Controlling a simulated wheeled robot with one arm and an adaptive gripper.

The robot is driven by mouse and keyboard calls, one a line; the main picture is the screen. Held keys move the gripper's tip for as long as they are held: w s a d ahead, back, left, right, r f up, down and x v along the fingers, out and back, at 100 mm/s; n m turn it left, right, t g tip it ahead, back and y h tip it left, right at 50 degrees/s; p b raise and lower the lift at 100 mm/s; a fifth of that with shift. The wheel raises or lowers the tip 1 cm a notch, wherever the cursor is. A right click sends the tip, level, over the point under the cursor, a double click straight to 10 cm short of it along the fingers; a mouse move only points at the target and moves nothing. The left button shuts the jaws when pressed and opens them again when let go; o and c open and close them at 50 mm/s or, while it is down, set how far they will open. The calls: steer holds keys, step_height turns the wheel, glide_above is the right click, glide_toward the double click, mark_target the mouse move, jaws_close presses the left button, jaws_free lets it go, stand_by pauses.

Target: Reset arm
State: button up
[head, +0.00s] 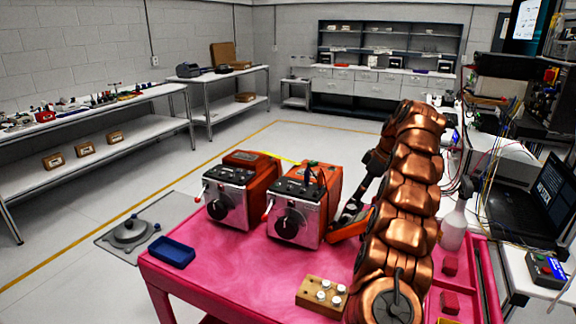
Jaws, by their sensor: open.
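My copper arm (405,190) rises over the right part of the pink table (225,262) and bends at the top. Its dark wrist comes down behind the forearm. My gripper (348,214) is small in view, beside the right side of the right orange and silver unit (296,210), and is open. I see nothing held in it. An orange part (350,226) lies right by the gripper; I cannot tell whether they touch. A second orange and silver unit (232,195) stands to the left, with a black knob on its front. My forearm hides part of the table.
A blue tray (171,252) sits at the table's left corner. A wooden block (320,296) with white pegs is at the front. Red blocks (450,266) and a spray bottle (454,228) stand right of my arm. A laptop (530,205) is on the right bench. The left floor is mostly clear.

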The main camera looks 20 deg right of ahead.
steer(key=s+a+r+m+g, duration=0.1)
steer(key=a+r, duration=0.1)
steer(key=a, duration=0.5)
steer(key=s+a+r, duration=0.1)
steer(key=a+r, duration=0.2)
steer(key=a, duration=0.4)
steer(key=s+a+m+g, duration=0.1)
steer(key=s+a, duration=0.4)
steer(key=a, duration=0.2)
steer(key=s+a+g, duration=0.1)
steer(key=s+a, duration=0.3)
steer(key=a, duration=0.3)
steer(key=s+a+f+m+h, duration=0.1)
steer(key=s+a+f+m, duration=0.1)
steer(key=s, duration=0.8)
steer(key=s+a+f+m+g+h, duration=0.1)
steer(key=s+f, duration=0.3)
steer(key=s, duration=0.7)
steer(key=s+a+f+m+g+h, duration=0.1)
steer(key=s+a+f+m, duration=0.1)
steer(key=s, duration=0.9)
steer(key=shift+s+a+f+m, duration=0.2)
steer(key=shift+a+f+m, duration=0.1)
steer(key=shift+a+f, duration=0.65)
